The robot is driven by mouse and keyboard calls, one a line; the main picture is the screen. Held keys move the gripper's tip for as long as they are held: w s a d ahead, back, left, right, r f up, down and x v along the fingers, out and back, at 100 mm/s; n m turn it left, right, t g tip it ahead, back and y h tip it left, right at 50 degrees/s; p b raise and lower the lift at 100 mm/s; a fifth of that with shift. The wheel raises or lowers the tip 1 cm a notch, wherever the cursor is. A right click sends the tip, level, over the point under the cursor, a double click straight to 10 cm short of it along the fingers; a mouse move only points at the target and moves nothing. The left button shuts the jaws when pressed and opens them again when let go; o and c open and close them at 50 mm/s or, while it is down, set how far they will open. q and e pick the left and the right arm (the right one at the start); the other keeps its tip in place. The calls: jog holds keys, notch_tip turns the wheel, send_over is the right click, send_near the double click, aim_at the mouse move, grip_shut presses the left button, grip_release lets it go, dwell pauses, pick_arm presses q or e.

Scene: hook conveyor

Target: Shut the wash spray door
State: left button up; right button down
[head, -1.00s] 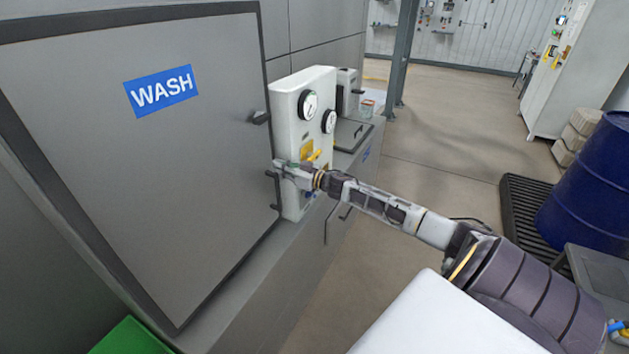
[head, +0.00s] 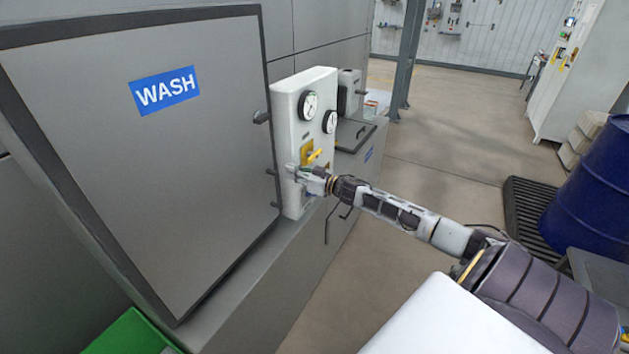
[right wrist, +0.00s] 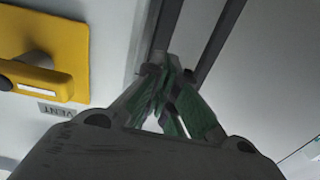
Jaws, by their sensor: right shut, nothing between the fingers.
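The wash door (head: 130,200) is a large grey panel with a dark frame and a blue WASH label, filling the left of the head view. My right gripper (head: 297,172) is shut and empty, just right of that edge, in front of the white gauge panel. In the right wrist view its fingertips (right wrist: 166,72) meet near dark strips; contact is unclear. My left gripper is out of view.
The white panel (head: 290,115) carries two gauges and a yellow lever (head: 314,156); its yellow plate (right wrist: 45,35) shows above a VENT label in the wrist view. A green object (head: 130,335) is at lower left. A blue drum (head: 590,180) stands right. Open floor lies between.

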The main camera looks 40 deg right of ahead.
jog(key=v, duration=0.8)
jog(key=shift+s+b, duration=0.4)
dwell(0.6)
jog(key=shift+r, duration=0.1)
jog(key=shift+n, duration=0.3)
dwell(0.5)
